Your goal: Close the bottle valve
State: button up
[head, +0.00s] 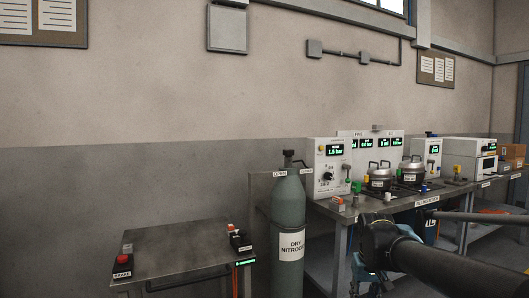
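A tall grey-green gas bottle (288,215) with a white "DRY NITROGEN" label stands upright left of the long workbench. The dark bottle valve (289,158) sits on its top, with a dark lever-like part reaching right. An "OPEN" sign (279,174) is beside the valve on the left, and a second small sign is on the right, too small to read. My dark arm crosses the lower right, right of the bottle and apart from it. My gripper cannot be made out in this view.
A low metal cart (180,250) with red and black items stands left of the bottle. The workbench (400,203) holds a gauge box (327,165), two compressor pots (380,178) and more instruments. Brown boxes (512,153) are at far right.

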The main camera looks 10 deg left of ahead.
aim_at(288, 153)
jog(key=u, duration=0.35)
jog(key=i, duration=1.15)
jog(key=u, duration=0.25)
jog(key=k, duration=1)
jog(key=z, duration=2.25)
jog(key=i, duration=0.8)
jog(key=u, duration=0.15)
